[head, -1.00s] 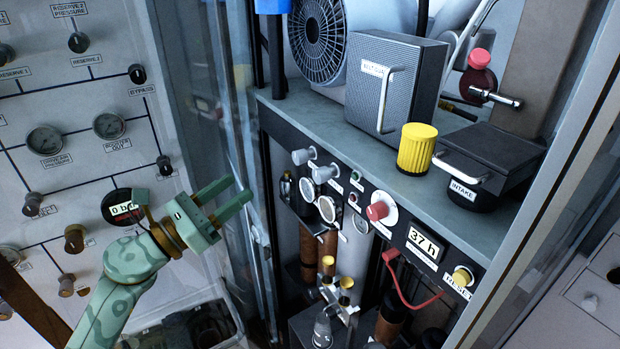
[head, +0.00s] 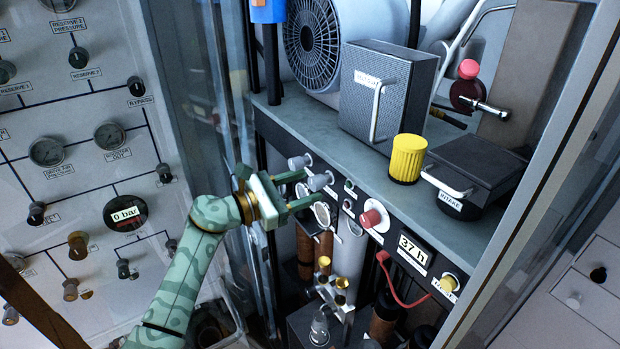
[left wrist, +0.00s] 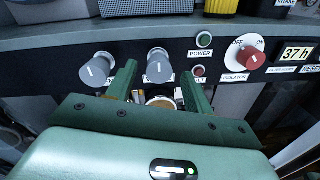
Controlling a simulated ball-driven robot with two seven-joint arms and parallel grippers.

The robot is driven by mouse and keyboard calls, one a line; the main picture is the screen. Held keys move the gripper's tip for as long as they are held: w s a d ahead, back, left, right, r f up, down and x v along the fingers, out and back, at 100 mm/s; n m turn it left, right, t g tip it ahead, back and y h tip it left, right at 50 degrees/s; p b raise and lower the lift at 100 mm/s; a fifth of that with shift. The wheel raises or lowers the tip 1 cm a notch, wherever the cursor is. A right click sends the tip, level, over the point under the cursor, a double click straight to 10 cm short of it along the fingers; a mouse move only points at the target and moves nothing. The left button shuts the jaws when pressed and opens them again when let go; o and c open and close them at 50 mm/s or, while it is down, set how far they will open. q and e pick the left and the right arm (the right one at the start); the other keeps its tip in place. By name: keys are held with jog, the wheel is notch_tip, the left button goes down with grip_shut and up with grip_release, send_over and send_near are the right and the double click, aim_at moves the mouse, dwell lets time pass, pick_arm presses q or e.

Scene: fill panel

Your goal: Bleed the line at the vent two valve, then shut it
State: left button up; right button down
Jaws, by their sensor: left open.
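Two grey knobs stick out of the dark strip under the shelf: a left knob (head: 299,162) and a right knob (head: 320,181). They also show in the left wrist view as the left knob (left wrist: 98,69) and right knob (left wrist: 159,65), each with a white pointer mark. Labels below them are too small or covered to read, so I cannot confirm which is vent two. My left gripper (head: 313,187) is open and empty in front of the right knob. In the left wrist view its fingertips (left wrist: 157,76) lie on either side of that knob; contact is unclear. My right gripper is out of view.
A yellow filter (head: 407,158) and an intake box (head: 475,175) stand on the shelf. A gauge panel with a 0 bar display (head: 124,212) is left.

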pick_arm(q)
jog(key=shift+x, duration=1.1)
jog(key=shift+c, duration=0.3)
jog(key=shift+a, duration=0.1)
jog(key=c, duration=0.9)
